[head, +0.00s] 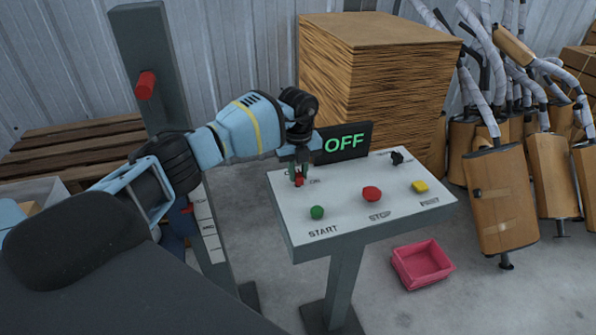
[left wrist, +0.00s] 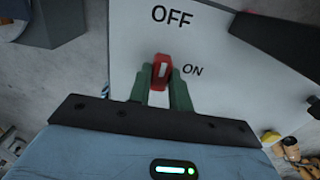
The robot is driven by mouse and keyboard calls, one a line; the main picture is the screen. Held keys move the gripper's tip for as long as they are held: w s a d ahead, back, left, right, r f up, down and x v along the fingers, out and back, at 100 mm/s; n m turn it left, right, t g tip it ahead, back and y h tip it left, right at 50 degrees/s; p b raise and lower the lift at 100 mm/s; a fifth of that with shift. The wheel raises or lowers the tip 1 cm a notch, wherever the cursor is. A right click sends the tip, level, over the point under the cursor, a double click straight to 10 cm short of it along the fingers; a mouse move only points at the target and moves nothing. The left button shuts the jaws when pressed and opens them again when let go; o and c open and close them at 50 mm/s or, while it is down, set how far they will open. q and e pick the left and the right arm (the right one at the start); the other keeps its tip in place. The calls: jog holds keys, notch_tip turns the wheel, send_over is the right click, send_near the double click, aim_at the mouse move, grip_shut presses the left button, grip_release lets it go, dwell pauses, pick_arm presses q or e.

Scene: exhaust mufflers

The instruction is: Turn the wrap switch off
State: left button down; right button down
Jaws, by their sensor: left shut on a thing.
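The wrap switch (left wrist: 161,72) is a red knob with a white mark on the pale control panel, between the labels OFF and ON in the left wrist view. In the head view the red switch (head: 298,181) shows at the panel's back left. My left gripper (head: 298,172) is over it, and its green fingers (left wrist: 161,88) are closed on the two sides of the knob. The white mark runs towards the OFF label. A dark display (head: 344,143) behind the panel reads OFF in green. My right gripper is not in view.
The panel (head: 340,212) also carries a green START button (head: 317,212), a red STOP button (head: 371,194), a yellow button (head: 420,186) and a black knob (head: 397,158). A pink bin (head: 422,264) lies on the floor. Cardboard (head: 375,75) and wrapped mufflers (head: 503,190) stand behind.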

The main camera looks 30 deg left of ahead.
aim_at(298, 174)
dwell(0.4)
pick_arm(q)
jog(key=c, duration=1.3)
grip_release()
jog(key=shift+r, duration=3.95)
jog(key=shift+f, duration=0.1)
